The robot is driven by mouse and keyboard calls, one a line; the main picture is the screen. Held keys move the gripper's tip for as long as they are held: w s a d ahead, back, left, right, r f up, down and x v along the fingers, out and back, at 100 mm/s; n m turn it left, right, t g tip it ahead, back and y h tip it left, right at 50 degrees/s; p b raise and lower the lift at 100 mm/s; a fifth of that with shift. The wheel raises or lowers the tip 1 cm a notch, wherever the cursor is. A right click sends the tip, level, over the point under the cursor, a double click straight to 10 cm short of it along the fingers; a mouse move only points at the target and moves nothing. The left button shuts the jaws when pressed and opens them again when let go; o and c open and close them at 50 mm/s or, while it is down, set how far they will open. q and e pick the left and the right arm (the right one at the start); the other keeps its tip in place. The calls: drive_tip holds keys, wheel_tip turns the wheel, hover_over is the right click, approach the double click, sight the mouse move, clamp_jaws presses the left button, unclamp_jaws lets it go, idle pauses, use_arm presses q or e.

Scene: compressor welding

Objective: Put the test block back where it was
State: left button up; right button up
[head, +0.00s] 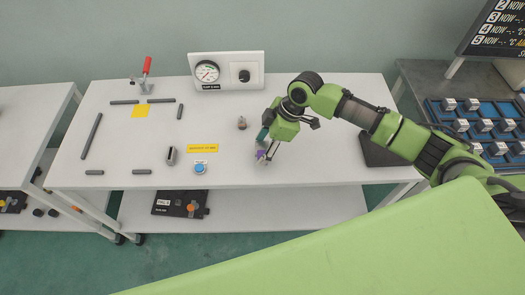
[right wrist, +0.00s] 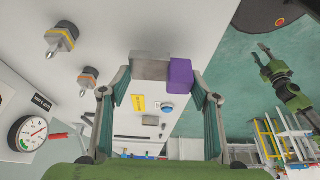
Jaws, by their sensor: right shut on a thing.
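My right gripper (head: 263,158) is over the right part of the white table (head: 225,178) in the head view, shut on the test block. In the right wrist view the block shows a grey metal part (right wrist: 150,66) and a purple part (right wrist: 181,75), held between the fingertips (right wrist: 157,86). I cannot tell whether the block touches the table. A green arm with a gripper (right wrist: 265,50), seemingly my left, shows in the right wrist view; its fingers are too small to judge.
A gauge panel (head: 227,71) and red-handled clamp (head: 145,75) stand at the back. A blue button (head: 200,168), yellow label (head: 202,148), small metal piece (head: 172,156) and several grey bars lie left. A tray of blocks (head: 480,128) is far right.

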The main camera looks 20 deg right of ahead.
sight(263, 153)
wheel_tip(263, 153, down, 2)
drive_tip(key=shift+s+f+p, duration=0.1)
drive_tip(key=shift+f+p, duration=0.05)
drive_tip(key=shift+p, duration=0.3)
drive_tip(key=shift+f, duration=0.25)
drive_tip(key=shift+f, duration=0.2)
drive_tip(key=o, duration=1.3)
drive_tip(key=shift+c, duration=0.2)
drive_tip(key=shift+r, duration=0.1)
